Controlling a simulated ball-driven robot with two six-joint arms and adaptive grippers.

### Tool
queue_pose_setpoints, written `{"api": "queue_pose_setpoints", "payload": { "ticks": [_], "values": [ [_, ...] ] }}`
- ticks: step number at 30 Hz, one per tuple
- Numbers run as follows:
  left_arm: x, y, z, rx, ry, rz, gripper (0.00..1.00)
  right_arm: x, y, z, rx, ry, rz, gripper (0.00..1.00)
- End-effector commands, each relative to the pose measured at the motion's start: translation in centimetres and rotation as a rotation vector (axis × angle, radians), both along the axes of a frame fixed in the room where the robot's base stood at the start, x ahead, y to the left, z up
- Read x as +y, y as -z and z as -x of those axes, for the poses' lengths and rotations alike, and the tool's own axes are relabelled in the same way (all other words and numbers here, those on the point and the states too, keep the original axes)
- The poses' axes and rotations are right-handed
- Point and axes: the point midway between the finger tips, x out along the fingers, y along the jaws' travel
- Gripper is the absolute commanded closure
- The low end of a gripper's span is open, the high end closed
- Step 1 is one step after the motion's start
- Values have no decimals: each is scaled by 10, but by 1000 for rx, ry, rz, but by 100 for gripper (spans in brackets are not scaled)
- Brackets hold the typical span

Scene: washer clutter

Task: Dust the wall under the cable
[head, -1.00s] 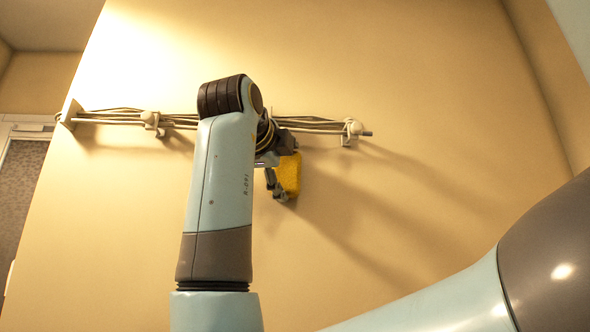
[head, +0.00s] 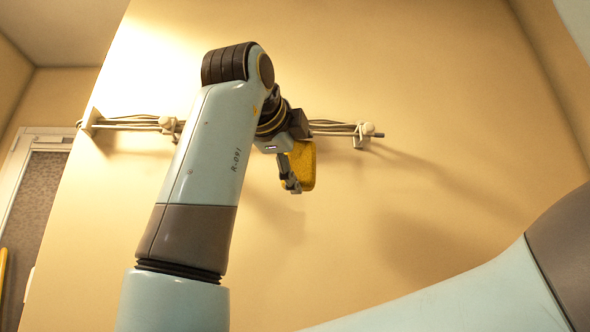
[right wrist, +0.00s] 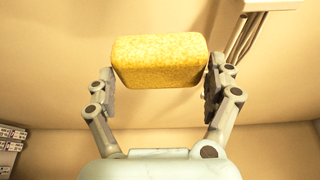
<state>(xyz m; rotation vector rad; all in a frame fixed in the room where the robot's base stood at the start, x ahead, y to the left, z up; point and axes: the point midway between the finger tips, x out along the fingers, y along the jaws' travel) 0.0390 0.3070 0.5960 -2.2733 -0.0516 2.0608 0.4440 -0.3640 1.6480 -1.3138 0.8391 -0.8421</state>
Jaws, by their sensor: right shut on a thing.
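The yellow sponge (head: 306,166) is in my right gripper (head: 292,180), in front of the tan wall (head: 430,90) and just below the cable (head: 330,125). In the right wrist view the sponge (right wrist: 160,62) sits crosswise between the two fingers of the right gripper (right wrist: 160,78), which is shut on its ends. I cannot tell whether the sponge touches the wall. The cable bundle runs sideways along the wall; my right arm hides its middle. It also shows at the upper right of the right wrist view (right wrist: 243,40). My left gripper is not in view.
A metal rod with round-knobbed brackets (head: 362,130) carries the cable and stands out from the wall. A door (head: 42,200) is at the left. The wall below and right of the sponge is bare.

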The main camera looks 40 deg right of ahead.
Motion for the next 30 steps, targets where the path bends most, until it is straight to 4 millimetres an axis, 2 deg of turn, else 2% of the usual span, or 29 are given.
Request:
{"api": "queue_pose_setpoints", "payload": {
  "ticks": [11,21,30],
  "values": [
    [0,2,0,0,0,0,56,3,0,3,0,0,0,39],
    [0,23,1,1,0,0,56,21,2,23,-1,-3,-1,39],
    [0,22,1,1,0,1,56,22,-2,25,-4,-5,-2,39]
  ]
}}
